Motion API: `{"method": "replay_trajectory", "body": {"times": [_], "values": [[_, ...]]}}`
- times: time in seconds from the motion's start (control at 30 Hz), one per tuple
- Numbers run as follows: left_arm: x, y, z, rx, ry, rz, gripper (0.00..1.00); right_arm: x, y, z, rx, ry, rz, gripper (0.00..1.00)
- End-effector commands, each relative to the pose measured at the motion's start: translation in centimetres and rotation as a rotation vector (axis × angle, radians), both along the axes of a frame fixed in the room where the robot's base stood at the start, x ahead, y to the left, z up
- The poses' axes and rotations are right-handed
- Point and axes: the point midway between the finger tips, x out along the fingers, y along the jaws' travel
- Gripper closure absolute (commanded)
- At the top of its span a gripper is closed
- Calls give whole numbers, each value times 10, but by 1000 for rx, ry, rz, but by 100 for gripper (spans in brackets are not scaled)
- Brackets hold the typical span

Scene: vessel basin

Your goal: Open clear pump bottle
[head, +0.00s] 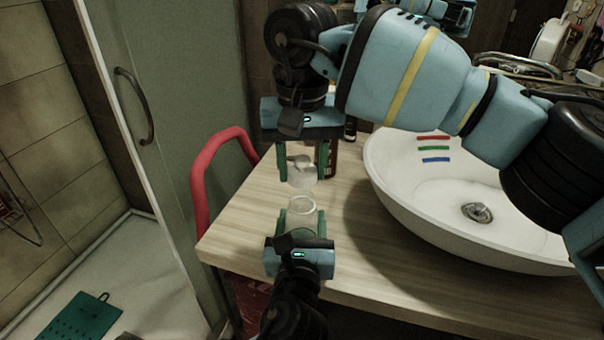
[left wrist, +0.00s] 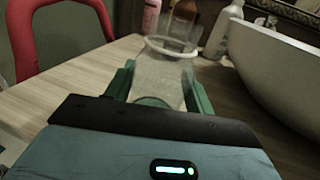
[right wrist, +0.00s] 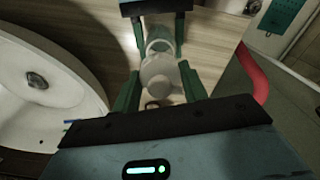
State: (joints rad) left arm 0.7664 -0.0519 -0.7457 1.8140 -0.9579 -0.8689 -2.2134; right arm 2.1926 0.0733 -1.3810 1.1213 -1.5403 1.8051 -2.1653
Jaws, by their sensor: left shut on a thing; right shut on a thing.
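The clear pump bottle (head: 301,221) stands upright, its open round mouth showing in the head view. It also shows in the left wrist view (left wrist: 165,72), with no pump on its mouth. My left gripper (head: 301,214) is shut on the bottle's body from the front. The whitish pump head (head: 301,178) is held by my right gripper (head: 303,176), just behind and above the bottle mouth and apart from it. In the right wrist view the pump head (right wrist: 158,74) lies between the fingers and partly covers the bottle.
A white basin (head: 400,205) stands on the wooden counter (head: 345,250) to the right, with red, green and blue strips inside it. A brown bottle (head: 327,158) stands behind the pump head. A red chair frame (head: 200,175) is at the left edge of the counter.

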Motion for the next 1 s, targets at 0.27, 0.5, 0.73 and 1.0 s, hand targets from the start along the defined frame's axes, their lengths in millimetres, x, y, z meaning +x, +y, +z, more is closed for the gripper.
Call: {"method": "replay_trajectory", "body": {"times": [0.27, 0.5, 0.73, 1.0], "values": [[0, 0, -1, 1, 1, 0, 100, 0, 0, 14, 0, 1, 1, 84], [0, 0, 0, 1, 1, 0, 26, 0, 0, 14, 0, 1, 0, 84], [0, 0, 0, 0, 0, 0, 21, 0, 0, 13, 0, 1, 0, 84], [-16, 1, 0, 0, 1, 0, 21, 0, 0, 16, 0, -2, 0, 84]]}}
